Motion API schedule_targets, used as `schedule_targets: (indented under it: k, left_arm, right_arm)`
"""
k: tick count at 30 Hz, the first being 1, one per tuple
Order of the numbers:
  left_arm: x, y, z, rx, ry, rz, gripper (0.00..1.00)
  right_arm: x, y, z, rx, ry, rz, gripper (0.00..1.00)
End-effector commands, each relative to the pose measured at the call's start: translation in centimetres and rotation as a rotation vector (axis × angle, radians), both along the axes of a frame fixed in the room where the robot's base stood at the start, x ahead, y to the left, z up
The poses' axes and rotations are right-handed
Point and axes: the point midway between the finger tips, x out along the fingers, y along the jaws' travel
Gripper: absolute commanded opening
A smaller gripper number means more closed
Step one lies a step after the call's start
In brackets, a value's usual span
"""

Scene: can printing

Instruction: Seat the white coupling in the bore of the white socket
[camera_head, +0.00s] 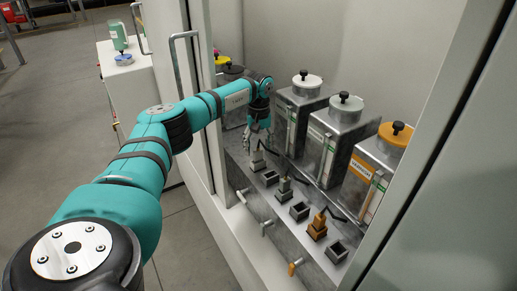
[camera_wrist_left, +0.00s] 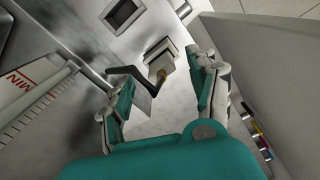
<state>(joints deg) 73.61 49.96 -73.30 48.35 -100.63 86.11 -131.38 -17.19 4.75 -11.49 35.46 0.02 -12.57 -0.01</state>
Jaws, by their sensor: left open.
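The white coupling (camera_head: 257,161) stands on the grey ledge in the cabinet, at the far end of the row. In the left wrist view the coupling (camera_wrist_left: 160,56) has a pale, blocky body and a brass-coloured tip, and a black hose or lever lies beside it. My left gripper (camera_head: 258,138) is just above it in the head view. In the left wrist view my open fingers (camera_wrist_left: 163,88) are spread to either side of the tip, with gaps visible. An empty square socket with a dark bore (camera_head: 270,178), likely the white one, is next to the coupling; it also shows in the wrist view (camera_wrist_left: 123,13).
A grey-green coupling (camera_head: 284,187) and an orange coupling (camera_head: 317,226) stand along the ledge, with empty square sockets (camera_head: 299,211) between. Metal tanks with white (camera_head: 306,79), grey-green (camera_head: 346,102) and orange (camera_head: 396,134) lids stand behind. The cabinet's door frame (camera_head: 198,90) is close to my left arm.

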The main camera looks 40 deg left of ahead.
Motion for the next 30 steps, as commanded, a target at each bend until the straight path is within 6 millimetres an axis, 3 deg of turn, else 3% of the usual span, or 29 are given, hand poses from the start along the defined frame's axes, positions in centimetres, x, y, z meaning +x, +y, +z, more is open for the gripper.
schedule_targets:
  k: [9,15,30]
  left_arm:
    - [0.1,0.0,6.9,0.0,-0.006,0.001,0.6]
    - [0.1,0.0,9.7,0.0,-0.004,0.001,0.6]
    - [0.0,0.0,10.5,0.0,-0.001,0.001,0.6]
  right_arm:
    - [0.1,0.2,0.0,0.002,-0.001,-0.001,0.36]
    - [0.1,0.2,0.0,0.002,-0.001,-0.001,0.36]
    - [0.0,0.2,0.0,0.002,-0.001,-0.001,0.36]
